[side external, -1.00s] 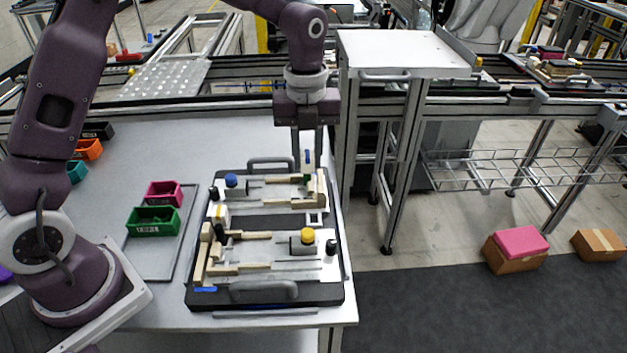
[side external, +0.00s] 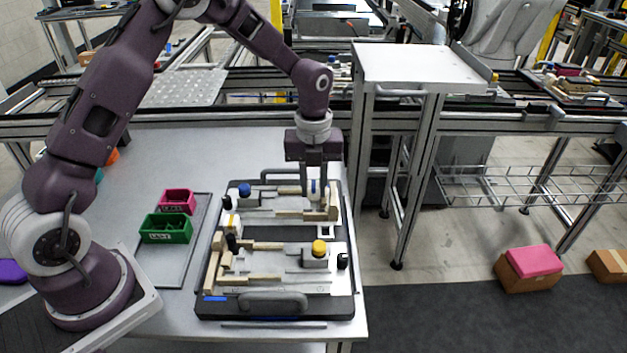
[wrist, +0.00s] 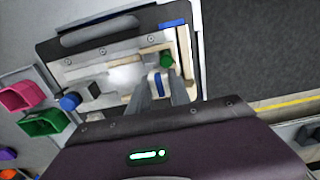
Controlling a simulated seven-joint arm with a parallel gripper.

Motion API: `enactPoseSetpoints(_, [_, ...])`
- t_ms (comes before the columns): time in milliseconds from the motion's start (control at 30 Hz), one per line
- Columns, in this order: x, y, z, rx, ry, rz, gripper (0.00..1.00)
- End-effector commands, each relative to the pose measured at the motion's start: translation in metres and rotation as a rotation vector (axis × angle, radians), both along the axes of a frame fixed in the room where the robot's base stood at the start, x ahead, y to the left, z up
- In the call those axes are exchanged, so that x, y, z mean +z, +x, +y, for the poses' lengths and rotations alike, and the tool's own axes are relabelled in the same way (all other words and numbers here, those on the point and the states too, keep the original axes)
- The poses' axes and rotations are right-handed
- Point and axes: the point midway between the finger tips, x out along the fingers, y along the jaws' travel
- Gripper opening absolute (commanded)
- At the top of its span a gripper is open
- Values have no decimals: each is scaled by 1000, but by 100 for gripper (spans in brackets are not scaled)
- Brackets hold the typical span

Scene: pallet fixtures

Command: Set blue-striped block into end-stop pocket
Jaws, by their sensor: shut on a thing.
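My gripper (side external: 315,186) is shut on the blue-striped block (side external: 316,190), a small white upright block with a blue stripe. It also shows between the fingers in the wrist view (wrist: 159,84). The block is low over the far right part of the pallet fixture (side external: 203,284). Beside it is a corner of light wooden strips (side external: 333,204), which looks like the end-stop pocket. A green knob (wrist: 167,61) stands close to the block in the wrist view. The fingers and the block hide part of the corner; I cannot tell whether the block touches the floor there.
A blue knob (side external: 244,189) and a black knob stand at the fixture's left; a yellow-topped block (side external: 319,249) sits in the nearer half. Green (side external: 166,229) and pink (side external: 178,201) bins stand to the left. A metal stand (side external: 422,68) rises close to the right.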

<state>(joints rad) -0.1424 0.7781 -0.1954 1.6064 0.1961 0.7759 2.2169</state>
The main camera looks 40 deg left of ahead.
Motion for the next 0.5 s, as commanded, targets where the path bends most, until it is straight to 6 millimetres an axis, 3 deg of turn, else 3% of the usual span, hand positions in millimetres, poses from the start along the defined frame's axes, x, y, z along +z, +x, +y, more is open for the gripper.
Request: enactPoseSetpoints(500, [-6, 0, 0, -1, 0, 1, 0])
